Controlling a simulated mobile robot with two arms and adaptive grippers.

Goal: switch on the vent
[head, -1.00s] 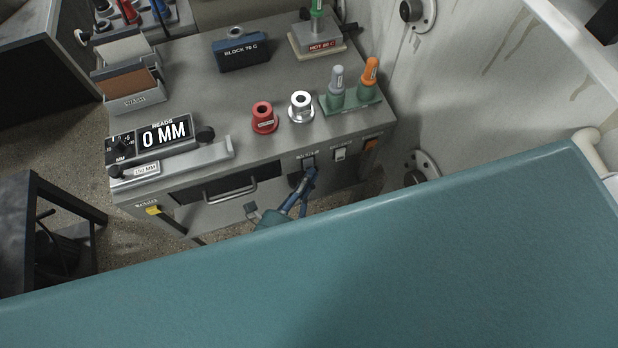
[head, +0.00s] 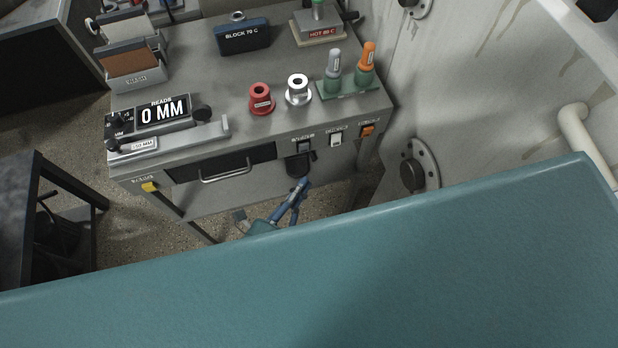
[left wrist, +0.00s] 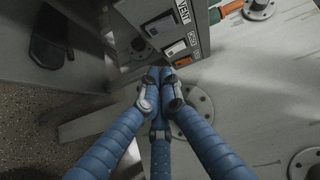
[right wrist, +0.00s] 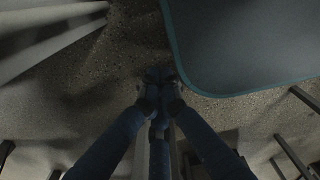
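My left gripper (head: 303,183) has blue fingers drawn together, holding nothing visible. It is below and apart from that switch. In its wrist view the fingertips (left wrist: 160,76) show near the orange switch. My right gripper (right wrist: 158,76) is shut and empty over the floor.
A white switch (head: 336,139) and an orange switch (head: 367,130) sit right of it. A drawer handle (head: 228,172) is to the left. A wall flange (head: 415,172) is to the right.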

